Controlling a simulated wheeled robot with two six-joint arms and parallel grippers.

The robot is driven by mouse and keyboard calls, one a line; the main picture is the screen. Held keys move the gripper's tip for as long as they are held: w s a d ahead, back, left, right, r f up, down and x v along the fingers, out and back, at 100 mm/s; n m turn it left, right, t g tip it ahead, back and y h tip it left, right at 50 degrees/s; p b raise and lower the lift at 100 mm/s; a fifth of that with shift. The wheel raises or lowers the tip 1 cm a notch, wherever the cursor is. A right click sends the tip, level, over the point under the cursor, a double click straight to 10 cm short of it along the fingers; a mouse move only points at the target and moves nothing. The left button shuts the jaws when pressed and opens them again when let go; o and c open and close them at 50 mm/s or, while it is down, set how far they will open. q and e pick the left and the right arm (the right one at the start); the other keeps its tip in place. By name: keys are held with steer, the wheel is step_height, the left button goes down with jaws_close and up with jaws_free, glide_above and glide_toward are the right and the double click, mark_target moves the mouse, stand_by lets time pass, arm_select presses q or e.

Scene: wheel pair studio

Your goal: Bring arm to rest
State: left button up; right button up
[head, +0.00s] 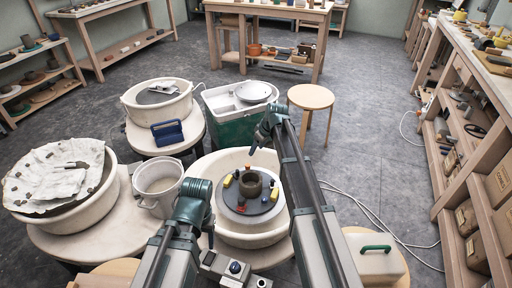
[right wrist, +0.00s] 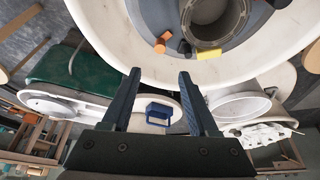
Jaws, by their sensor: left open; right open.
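My right gripper (head: 252,150) hangs above the far side of the pottery wheel in the head view. In the right wrist view my right gripper (right wrist: 158,80) has its two dark fingers spread with nothing between them. My left gripper (head: 211,238) is small and partly hidden beside its arm, at the near left edge of the wheel's basin; it is open, and I see nothing held in it. The wheel head (head: 236,204) carries a dark clay cylinder (head: 251,184) with yellow and red pieces around it. Both grippers are apart from the cylinder.
A white bucket (head: 158,187), a cloth-covered basin (head: 88,204) and another basin holding grey material (head: 184,107) stand left. A blue caddy (head: 167,133) sits by that basin. A green tub (head: 237,130) and round stool (head: 311,97) are beyond.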

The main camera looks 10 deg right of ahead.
stand_by(0.3)
steer(key=s+a+f+m+g+h, duration=0.1)
steer(key=s+a, duration=0.3)
steer(key=s, duration=0.8)
steer(key=s+a+m+g+h, duration=0.15)
steer(key=s+a, duration=0.25)
steer(key=s, duration=0.8)
steer(key=s+a+f+m+g+h, duration=0.15)
steer(key=s+a, duration=0.35)
steer(key=s, duration=0.7)
step_height(320, 180, up, 16)
steer(key=w+p, duration=0.1)
steer(key=p, duration=1.3)
steer(key=shift+f+n+p, duration=0.15)
steer(key=shift+n+p, duration=0.2)
steer(key=shift+n, duration=0.05)
steer(key=shift+s+f, duration=0.1)
